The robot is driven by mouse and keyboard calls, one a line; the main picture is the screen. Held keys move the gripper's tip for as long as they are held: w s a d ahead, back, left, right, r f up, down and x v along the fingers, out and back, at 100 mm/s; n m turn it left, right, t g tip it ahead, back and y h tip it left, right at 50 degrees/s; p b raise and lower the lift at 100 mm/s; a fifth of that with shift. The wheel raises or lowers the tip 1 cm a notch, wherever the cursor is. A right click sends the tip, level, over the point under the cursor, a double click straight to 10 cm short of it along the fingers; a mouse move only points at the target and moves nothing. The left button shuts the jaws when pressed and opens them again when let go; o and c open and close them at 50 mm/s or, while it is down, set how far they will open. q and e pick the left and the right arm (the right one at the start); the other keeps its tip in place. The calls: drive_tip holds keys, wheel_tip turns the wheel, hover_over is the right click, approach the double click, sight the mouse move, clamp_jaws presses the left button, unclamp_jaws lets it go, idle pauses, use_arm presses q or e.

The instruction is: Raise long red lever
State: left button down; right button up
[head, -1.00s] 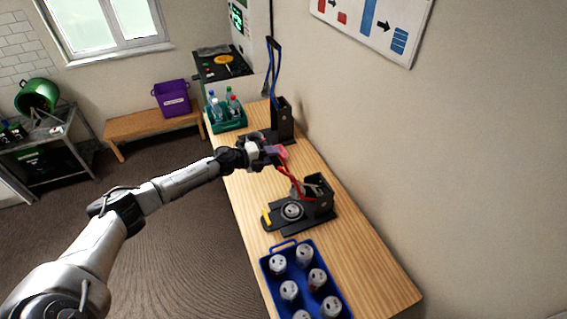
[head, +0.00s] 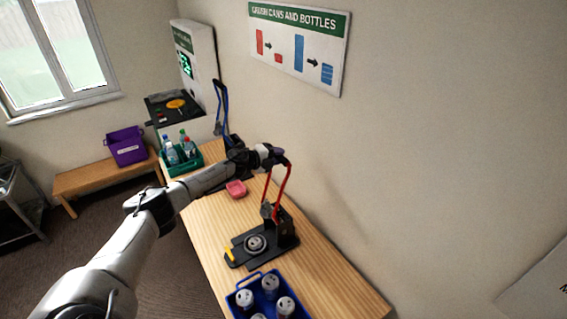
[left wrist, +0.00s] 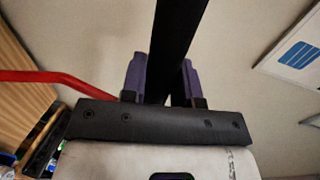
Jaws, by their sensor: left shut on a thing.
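The long red lever (head: 287,180) stands nearly upright on the black crusher (head: 283,232) at the middle of the wooden table. My left gripper (head: 276,157) is at the lever's upper end and is shut on its black grip. In the left wrist view, a black bar (left wrist: 178,45) lies between the purple fingers of my left gripper (left wrist: 164,82). A red rod of the lever (left wrist: 45,77) runs off to the left there. A round grey metal piece (head: 256,243) lies on the crusher's base. My right gripper is out of view.
A second crusher with a blue lever (head: 220,100) stands at the back. A green crate (head: 183,157) of bottles and a small red container (head: 236,189) are on the table (head: 213,227). A blue crate (head: 262,277) of cans is in front. The wall is close on the right.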

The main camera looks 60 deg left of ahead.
use_arm(q)
drive_tip(key=shift+w+f, duration=0.1)
drive_tip(key=shift+w, duration=0.15)
drive_tip(key=c, duration=1.3)
unclamp_jaws()
drive_tip(key=shift+f, duration=0.1)
drive_tip(key=shift+o, duration=1.4)
drive_tip(key=shift+w+r, duration=0.2)
drive_tip(key=shift+w, duration=0.15)
drive_tip(key=shift+o, duration=0.7)
drive_tip(key=shift+s, duration=0.1)
